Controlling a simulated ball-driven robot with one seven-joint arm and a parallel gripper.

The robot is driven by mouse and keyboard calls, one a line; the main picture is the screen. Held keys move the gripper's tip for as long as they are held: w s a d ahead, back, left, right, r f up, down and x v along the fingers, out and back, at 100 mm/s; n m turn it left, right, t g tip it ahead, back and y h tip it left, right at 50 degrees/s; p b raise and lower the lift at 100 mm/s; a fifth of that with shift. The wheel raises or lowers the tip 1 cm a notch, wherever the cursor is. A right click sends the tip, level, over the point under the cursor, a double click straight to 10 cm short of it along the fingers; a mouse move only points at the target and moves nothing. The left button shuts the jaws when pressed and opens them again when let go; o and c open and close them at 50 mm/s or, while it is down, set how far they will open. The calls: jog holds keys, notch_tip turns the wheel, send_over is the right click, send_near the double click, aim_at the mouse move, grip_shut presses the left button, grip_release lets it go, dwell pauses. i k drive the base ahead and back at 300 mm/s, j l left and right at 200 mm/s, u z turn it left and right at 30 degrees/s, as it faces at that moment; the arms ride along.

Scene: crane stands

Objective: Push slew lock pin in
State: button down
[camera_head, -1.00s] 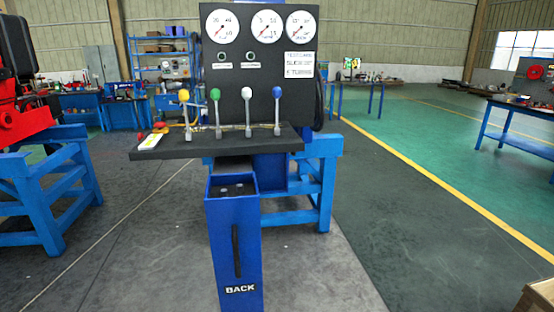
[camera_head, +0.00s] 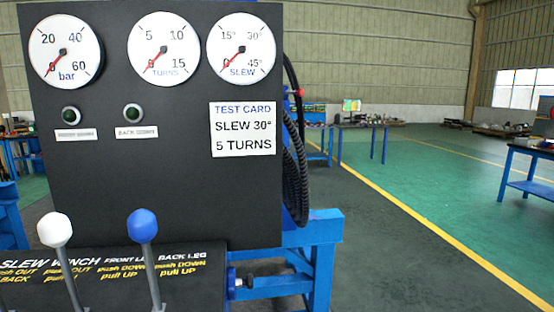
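I cannot make out a part that is clearly the slew lock pin. A small dark knob-like part (camera_head: 243,282) sticks out at the right edge of the lever console, low in the view; I cannot tell what it is. The slew gauge (camera_head: 241,49) is at the top right of the black panel (camera_head: 165,185), its red needle near 0. A test card (camera_head: 243,129) below it reads "SLEW 30°, 5 TURNS". My gripper is not in view.
A white-knobbed lever (camera_head: 55,230) and a blue-knobbed lever (camera_head: 142,226) rise from the console at the lower left. Black hoses (camera_head: 296,160) hang beside the panel. A blue frame (camera_head: 318,262) stands right of the console. The floor (camera_head: 400,240) farther right is open.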

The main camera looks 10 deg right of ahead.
aim_at(300, 92)
jog(key=i+l, duration=0.2)
jog(key=i, duration=0.2)
jog(key=i+l, duration=0.25)
jog(key=i, duration=0.2)
jog(key=i+l+u, duration=0.1)
jog(key=i, duration=0.3)
jog(key=z, duration=0.4)
jog(key=i+z, duration=0.15)
jog(key=z, duration=0.65)
jog(key=i+j+z, duration=0.1)
jog(key=z, duration=0.3)
jog(key=i+z, duration=0.1)
jog(key=z, duration=0.3)
jog(key=j+z, duration=0.25)
jog(key=i+j+z, duration=0.1)
jog(key=j+z, duration=0.2)
jog(key=j+u, duration=0.3)
jog(key=u, duration=0.15)
jog(key=i+j+u, duration=0.15)
jog(key=u, duration=0.3)
jog(key=j, duration=0.1)
